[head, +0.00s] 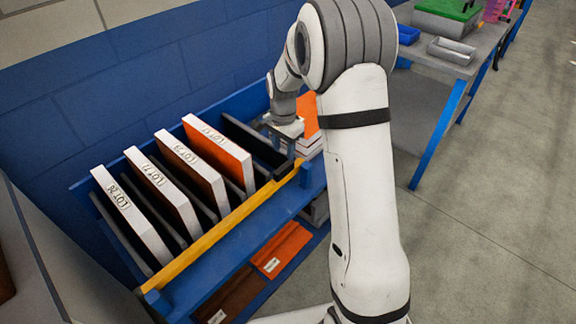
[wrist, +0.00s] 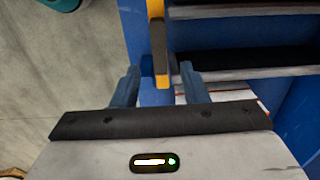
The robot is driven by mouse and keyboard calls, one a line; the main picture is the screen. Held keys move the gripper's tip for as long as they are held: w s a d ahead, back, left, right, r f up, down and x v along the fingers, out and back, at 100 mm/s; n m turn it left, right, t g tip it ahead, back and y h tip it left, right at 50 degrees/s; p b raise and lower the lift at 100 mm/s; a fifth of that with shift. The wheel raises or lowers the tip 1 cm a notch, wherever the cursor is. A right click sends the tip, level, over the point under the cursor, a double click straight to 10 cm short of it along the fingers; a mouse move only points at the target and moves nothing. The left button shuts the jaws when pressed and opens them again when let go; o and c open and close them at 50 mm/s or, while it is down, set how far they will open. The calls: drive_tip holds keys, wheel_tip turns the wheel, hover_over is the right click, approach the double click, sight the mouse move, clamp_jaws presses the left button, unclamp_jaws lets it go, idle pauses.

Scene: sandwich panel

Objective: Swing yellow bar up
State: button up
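The yellow bar (head: 215,234) runs low along the front edge of the blue rack, across the feet of the upright panels. Its right end carries a dark piece (wrist: 160,48), seen in the wrist view. My gripper (head: 288,150) is at that right end in the head view, partly hidden by my arm. In the wrist view my gripper (wrist: 159,82) is open, with one blue-grey finger on each side of the bar's end. Gaps show between the fingers and the bar, so nothing is gripped.
Several labelled panels (head: 130,215) stand in slots of the blue rack (head: 235,262). Orange and brown pieces (head: 283,250) lie on a lower shelf. A table (head: 450,65) with trays stands at the back right. Grey floor (head: 480,190) on the right is clear.

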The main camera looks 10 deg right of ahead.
sight(284, 166)
wheel_tip(284, 166, down, 7)
drive_tip(key=shift+f, duration=0.15)
idle(0.4)
clamp_jaws()
idle(0.3)
